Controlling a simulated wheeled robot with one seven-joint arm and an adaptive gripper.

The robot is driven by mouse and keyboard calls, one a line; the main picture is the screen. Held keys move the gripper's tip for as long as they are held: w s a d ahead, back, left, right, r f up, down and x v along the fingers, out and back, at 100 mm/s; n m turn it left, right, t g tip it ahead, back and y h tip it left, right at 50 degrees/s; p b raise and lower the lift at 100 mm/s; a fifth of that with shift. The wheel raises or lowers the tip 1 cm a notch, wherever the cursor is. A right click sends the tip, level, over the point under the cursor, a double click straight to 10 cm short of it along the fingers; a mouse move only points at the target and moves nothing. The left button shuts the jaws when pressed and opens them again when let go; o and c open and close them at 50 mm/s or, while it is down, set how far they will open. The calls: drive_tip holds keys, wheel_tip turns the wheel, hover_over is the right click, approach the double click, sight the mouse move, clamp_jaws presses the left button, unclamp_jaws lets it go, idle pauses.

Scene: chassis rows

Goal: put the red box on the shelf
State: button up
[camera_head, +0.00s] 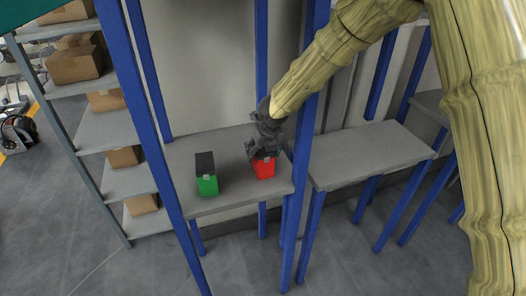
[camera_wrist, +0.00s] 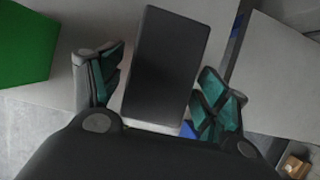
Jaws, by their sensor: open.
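The red box (camera_head: 264,168) stands on a grey shelf (camera_head: 225,201) between blue posts, with a dark top partly hidden by my gripper. My gripper (camera_head: 264,150) is directly over it. In the wrist view a dark rectangular top (camera_wrist: 172,60), which appears to be the red box's, lies between the open fingers of my gripper (camera_wrist: 160,88). One finger is on each side, with a visible gap on the left; contact on the right is hard to tell.
A green box (camera_head: 207,184) with a dark top stands left of the red box on the same shelf. A blue post (camera_head: 306,130) rises just right of my gripper. An empty grey shelf (camera_head: 368,153) lies further right. Shelves with cardboard boxes (camera_head: 75,65) stand at the left.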

drive_tip(key=b+v, duration=0.3)
drive_tip(key=v, duration=0.9)
